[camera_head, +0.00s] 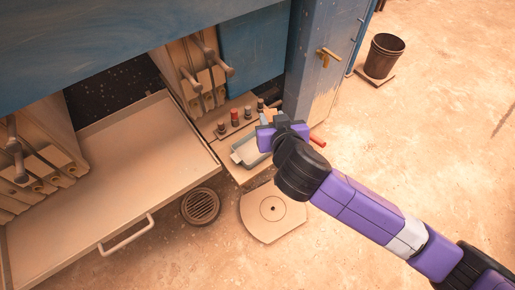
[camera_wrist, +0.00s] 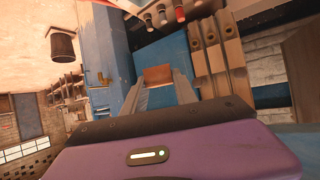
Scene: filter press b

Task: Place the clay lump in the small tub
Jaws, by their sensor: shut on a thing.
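My gripper (camera_wrist: 159,82) is shut on the clay lump (camera_wrist: 158,74), an orange-brown block between the fingertips in the wrist view. In the head view my gripper (camera_head: 266,122) is above the far right part of a narrow ledge, and the lump cannot be made out there. A small, shallow, pale blue-grey tub (camera_head: 243,158) lies on the ledge just below and left of the gripper. My wrist covers part of its right side. The tub cannot be made out in the wrist view.
A row of small knobs (camera_head: 234,121) stands behind the tub. A red bar (camera_head: 317,140) sticks out right of my gripper. A large pulled-out tray (camera_head: 120,190) is at left, a blue post (camera_head: 318,70) behind. A dark bucket (camera_head: 384,54) stands farther right on open floor.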

